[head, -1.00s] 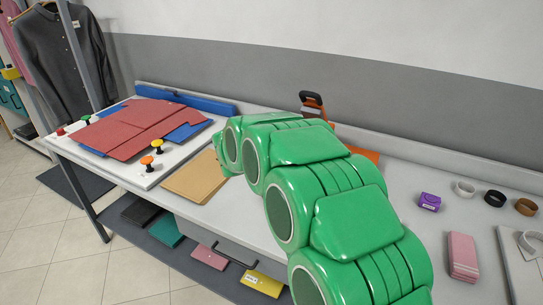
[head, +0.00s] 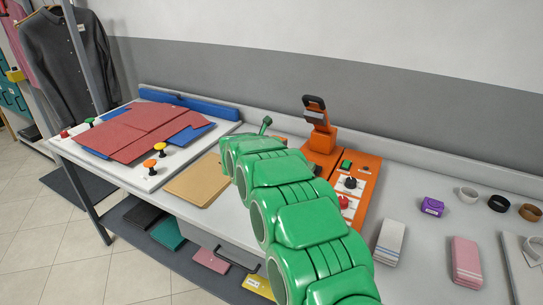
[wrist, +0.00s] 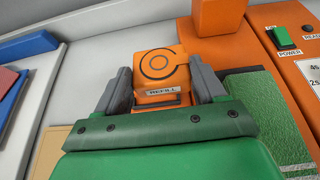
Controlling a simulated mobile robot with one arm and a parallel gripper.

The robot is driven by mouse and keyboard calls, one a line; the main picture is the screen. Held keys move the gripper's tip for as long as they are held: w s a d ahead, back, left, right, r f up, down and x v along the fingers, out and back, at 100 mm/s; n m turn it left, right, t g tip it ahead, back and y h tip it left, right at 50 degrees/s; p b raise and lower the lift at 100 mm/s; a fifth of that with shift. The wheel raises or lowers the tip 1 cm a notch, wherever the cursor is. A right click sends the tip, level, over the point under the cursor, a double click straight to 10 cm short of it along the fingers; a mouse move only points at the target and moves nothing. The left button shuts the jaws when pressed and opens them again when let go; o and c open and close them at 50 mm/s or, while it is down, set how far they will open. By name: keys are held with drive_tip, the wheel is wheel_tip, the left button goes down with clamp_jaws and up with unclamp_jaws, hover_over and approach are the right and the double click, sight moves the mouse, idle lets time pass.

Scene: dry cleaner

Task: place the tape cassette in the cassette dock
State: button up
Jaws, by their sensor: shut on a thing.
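The tape cassette (wrist: 158,58) is an orange block marked REFILL with a ring mark on its face. In the wrist view it sits between the two grey fingers of my gripper (wrist: 160,72), which is shut on it. An orange machine (head: 322,155) stands to the right of my gripper, with a raised black-tipped handle, a green switch, a dial and a red knob. In the wrist view the machine (wrist: 290,70) is at the right, its POWER switch showing. I cannot make out the cassette dock. My green arm hides the gripper in the head view.
Left on the table (head: 395,180) is a white press board with red folded cloth (head: 130,130) and coloured knobs. Brown card (head: 197,182) lies before it. At right are a striped white stack (head: 390,242), a pink stack (head: 466,260), a purple box (head: 432,207) and rolls.

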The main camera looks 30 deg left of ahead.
drive_tip(key=shift+w+a+f, duration=0.45)
drive_tip(key=shift+w+f, duration=0.15)
drive_tip(key=shift+f, duration=0.4)
drive_tip(key=shift+w+a+f, duration=0.45)
drive_tip(key=shift+w+f, duration=0.2)
drive_tip(key=shift+f, duration=0.3)
drive_tip(key=shift+w+a+f, duration=0.45)
drive_tip(key=shift+w+f, duration=0.15)
drive_tip(key=shift+f, duration=1.8)
drive_tip(key=shift+f, duration=0.1)
drive_tip(key=o, duration=1)
drive_tip(key=shift+o, duration=0.2)
drive_tip(key=shift+v, duration=0.85)
drive_tip(key=v, duration=1)
drive_tip(key=shift+s+r, duration=0.15)
drive_tip(key=shift+r, duration=0.05)
